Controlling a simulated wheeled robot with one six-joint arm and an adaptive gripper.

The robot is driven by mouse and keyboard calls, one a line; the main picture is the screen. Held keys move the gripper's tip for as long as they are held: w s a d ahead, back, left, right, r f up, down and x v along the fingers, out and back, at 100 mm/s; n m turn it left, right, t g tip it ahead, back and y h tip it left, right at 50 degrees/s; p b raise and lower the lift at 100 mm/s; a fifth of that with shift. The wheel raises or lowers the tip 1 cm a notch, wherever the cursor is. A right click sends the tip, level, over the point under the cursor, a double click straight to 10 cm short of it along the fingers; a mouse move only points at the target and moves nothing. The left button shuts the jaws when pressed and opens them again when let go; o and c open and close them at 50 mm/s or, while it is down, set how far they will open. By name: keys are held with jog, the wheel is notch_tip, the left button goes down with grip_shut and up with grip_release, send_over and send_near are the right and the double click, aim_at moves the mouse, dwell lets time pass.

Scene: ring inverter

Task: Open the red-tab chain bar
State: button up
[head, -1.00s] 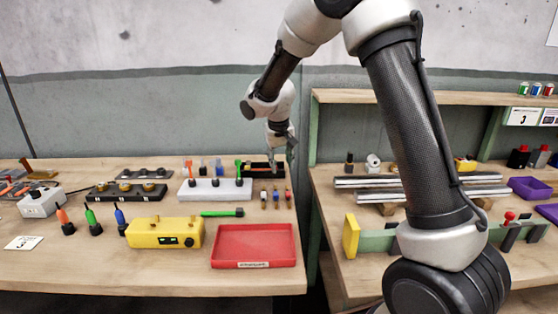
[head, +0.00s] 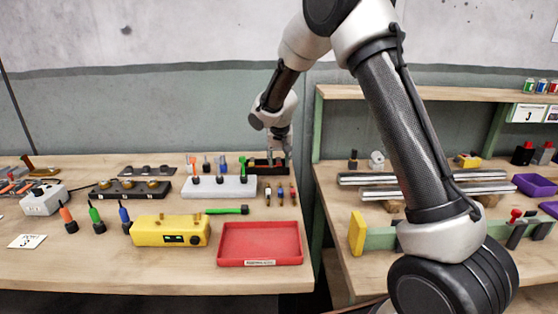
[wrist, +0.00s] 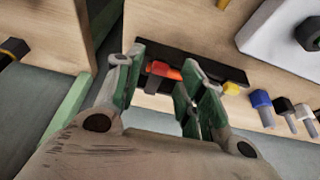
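The chain bar is a long black bar (wrist: 207,66) at the back right of the left bench. In the head view it shows as a dark low block (head: 257,168), partly covered by my gripper (head: 280,158). In the wrist view a red tab (wrist: 166,70) lies on the bar near its left end, with a small dark grey piece below it. A yellow piece (wrist: 232,88) sits near the other end. My gripper (wrist: 164,62) is open, with its green-padded fingers on either side of the red tab. I cannot tell whether either finger touches it.
A white block (head: 217,187) with upright tools stands just left of the bar. Several small coloured plugs (head: 280,194) lie in front. A red tray (head: 260,243) and a yellow meter (head: 171,230) are nearer. A gap separates this bench from the right bench with metal rails (head: 425,178).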

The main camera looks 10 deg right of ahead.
jog(key=shift+w+f, duration=0.2)
jog(key=shift+f, duration=0.2)
grip_shut()
